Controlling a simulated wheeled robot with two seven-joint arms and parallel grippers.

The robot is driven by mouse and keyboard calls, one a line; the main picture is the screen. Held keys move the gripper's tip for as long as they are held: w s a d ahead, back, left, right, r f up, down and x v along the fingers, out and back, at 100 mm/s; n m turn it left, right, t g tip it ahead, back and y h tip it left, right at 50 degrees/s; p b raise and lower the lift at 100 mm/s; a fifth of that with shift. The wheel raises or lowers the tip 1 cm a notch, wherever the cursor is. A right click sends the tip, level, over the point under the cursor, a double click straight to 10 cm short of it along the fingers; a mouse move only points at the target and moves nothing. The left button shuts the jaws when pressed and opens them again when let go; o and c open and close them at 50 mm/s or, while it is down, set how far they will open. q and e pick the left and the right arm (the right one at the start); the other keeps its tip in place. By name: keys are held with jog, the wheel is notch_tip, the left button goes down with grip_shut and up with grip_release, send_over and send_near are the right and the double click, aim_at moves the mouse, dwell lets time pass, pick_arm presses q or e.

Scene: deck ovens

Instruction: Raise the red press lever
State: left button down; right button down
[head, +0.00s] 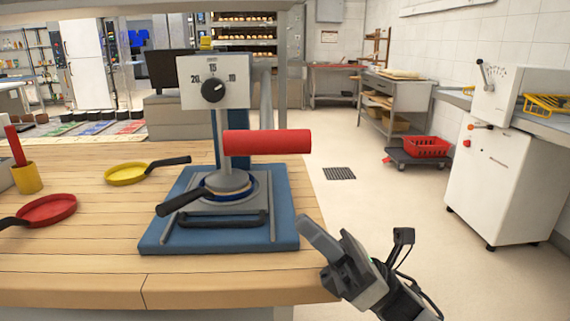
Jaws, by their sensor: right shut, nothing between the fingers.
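The press stands on the wooden counter, with a blue base (155,237) and a white dial panel (188,97) with a black knob. Its red lever (267,142) is a thick horizontal cylinder in front of the column, pointing right. A round press head (228,181) sits low at the plate below it. A black handle (182,201) sticks out to the front left. My right gripper (318,240) is at the lower right, off the counter's right edge, below and right of the lever and apart from it. It is shut and empty. My left gripper is not in view.
A yellow pan (126,174), a red pan (48,210) and a yellow cup (27,178) stand on the counter (80,270) left of the press. The floor to the right is open. A white machine (500,180) and a red crate (428,147) stand farther right.

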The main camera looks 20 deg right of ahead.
aim_at(261, 154)
pick_arm(q)
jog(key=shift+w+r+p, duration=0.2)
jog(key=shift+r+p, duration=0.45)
jog(key=shift+p, duration=0.6)
pick_arm(e)
jog(key=shift+w+a+r, duration=0.35)
jog(key=shift+a+r, duration=0.2)
jog(key=shift+r, duration=0.75)
jog(key=shift+w+a+r, duration=0.4)
jog(key=shift+a+r, duration=0.15)
jog(key=shift+r, duration=0.7)
jog(key=shift+w+a+r, duration=0.35)
jog(key=shift+a+r, duration=0.2)
jog(key=shift+r, duration=0.75)
